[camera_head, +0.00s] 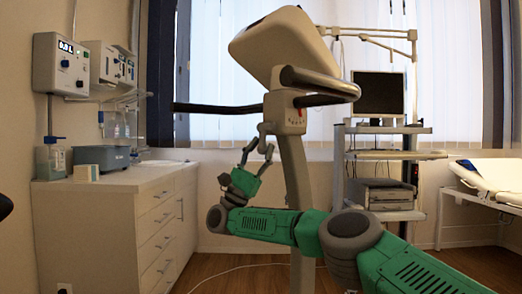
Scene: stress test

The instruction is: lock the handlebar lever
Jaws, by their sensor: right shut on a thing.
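The handlebar (217,108) is a dark bar that runs to both sides of a pale clamp head on top of a pale post (296,170). The clamp head (286,112) has small red marks on its front. A small grey lever (267,128) shows at the left of the clamp head, below the bar. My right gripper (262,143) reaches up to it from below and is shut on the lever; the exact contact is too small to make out. My left gripper is not in view.
A large pale console (283,47) tilts above the handlebar. A white cabinet (115,190) with bottles and a blue-grey box (101,157) stands at the left. A cart with a dark monitor (379,93) stands behind at right, and a bed (490,180) at far right.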

